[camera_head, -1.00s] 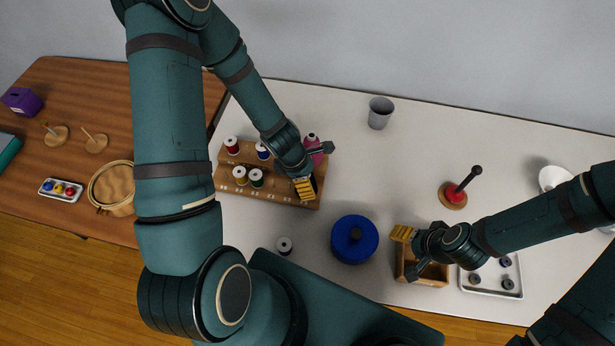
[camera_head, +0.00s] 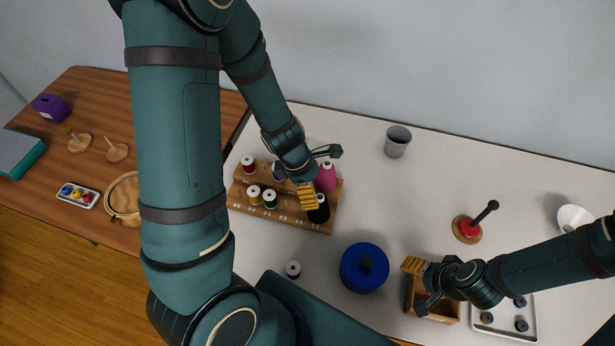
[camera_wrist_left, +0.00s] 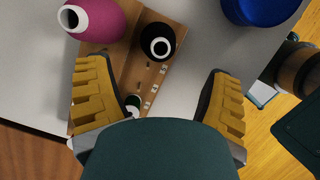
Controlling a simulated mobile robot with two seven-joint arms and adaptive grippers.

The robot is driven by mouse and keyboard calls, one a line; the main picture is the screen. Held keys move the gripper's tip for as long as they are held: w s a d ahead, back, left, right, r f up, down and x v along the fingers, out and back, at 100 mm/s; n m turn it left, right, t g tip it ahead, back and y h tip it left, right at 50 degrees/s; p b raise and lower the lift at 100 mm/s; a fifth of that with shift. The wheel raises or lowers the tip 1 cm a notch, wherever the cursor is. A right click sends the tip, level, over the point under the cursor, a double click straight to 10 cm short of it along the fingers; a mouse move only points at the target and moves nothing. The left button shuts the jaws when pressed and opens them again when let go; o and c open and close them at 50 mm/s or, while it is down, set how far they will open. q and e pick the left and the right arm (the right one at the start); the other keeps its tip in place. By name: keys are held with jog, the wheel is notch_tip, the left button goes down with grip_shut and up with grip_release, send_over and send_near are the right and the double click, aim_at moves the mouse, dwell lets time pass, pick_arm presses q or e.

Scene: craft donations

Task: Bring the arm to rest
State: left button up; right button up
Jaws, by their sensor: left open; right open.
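My left gripper (camera_head: 320,176) is over the right end of the wooden spool rack (camera_head: 285,216), beside a pink cone spool (camera_head: 326,180) and a black spool (camera_head: 319,210). In the left wrist view the left gripper (camera_wrist_left: 160,92) has its yellow-padded fingers wide apart and nothing held. The black spool (camera_wrist_left: 158,42) stands on the rack beyond the fingers, and the pink spool (camera_wrist_left: 95,18) is at upper left. My right gripper (camera_head: 419,285) is open above a small wooden box (camera_head: 438,309), at its left side; part of the box is hidden beneath it.
A blue round pot (camera_head: 364,268) and a small spool (camera_head: 293,270) stand in front of the rack. The back middle is mostly clear.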

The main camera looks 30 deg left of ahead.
pick_arm(q)
jog(key=shift+v, duration=1.75)
